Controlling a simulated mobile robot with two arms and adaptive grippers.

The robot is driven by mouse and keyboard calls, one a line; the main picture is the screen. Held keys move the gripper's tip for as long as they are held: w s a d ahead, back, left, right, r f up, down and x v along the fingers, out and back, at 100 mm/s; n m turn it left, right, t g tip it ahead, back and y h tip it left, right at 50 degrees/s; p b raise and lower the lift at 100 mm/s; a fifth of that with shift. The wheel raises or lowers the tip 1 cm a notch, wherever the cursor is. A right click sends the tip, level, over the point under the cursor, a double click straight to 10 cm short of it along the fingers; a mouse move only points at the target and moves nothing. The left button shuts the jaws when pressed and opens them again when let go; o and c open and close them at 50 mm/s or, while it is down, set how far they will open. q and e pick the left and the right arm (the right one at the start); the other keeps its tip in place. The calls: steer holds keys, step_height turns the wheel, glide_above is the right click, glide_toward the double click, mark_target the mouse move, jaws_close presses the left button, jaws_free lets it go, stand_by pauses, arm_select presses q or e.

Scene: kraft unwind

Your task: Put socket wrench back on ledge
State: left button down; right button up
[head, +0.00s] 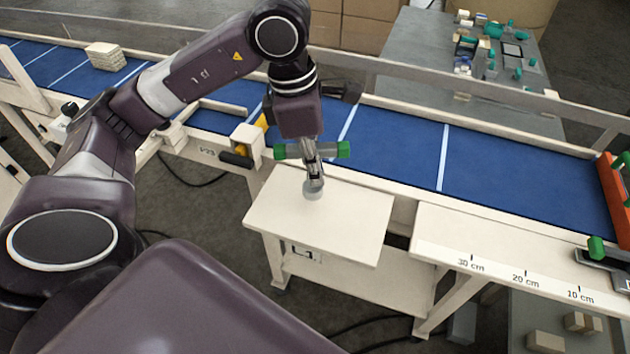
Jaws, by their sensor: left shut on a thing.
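My left gripper (311,158) reaches down from above, over the back part of a small cream table (345,235) and near the conveyor's front rail. It is shut on what looks like the socket wrench (342,150), a bar with green ends lying crosswise at the fingers. A silver part with a rounded lower end hangs below the bar; I cannot tell whether it touches the tabletop. A cream ledge (440,238) with 30, 20 and 10 cm marks runs at the right; its left part is bare. My right gripper is not in view.
A blue conveyor belt (490,165) with cream rails runs behind the table. A stack of light boards (105,56) lies on it at the left. A green-knobbed device (597,248) sits at the ledge's right end. Wooden blocks (545,342) lie low at the right.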

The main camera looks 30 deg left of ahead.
arm_select(q)
steer(key=shift+f+p, duration=0.3)
steer(key=shift+f, duration=1.9)
steer(key=c, duration=2)
jaws_free()
steer(key=shift+o, duration=0.2)
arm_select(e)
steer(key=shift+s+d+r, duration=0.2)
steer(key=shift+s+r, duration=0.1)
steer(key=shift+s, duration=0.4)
arm_select(q)
steer(key=r, duration=0.3)
steer(key=a+r, duration=0.1)
steer(key=r, duration=0.3)
steer(key=r+b, duration=0.1)
steer(key=r, duration=0.3)
steer(key=shift+s+a, duration=0.15)
steer(key=shift+s, duration=0.25)
steer(key=shift+s+r, duration=0.15)
steer(key=shift+r, duration=0.3)
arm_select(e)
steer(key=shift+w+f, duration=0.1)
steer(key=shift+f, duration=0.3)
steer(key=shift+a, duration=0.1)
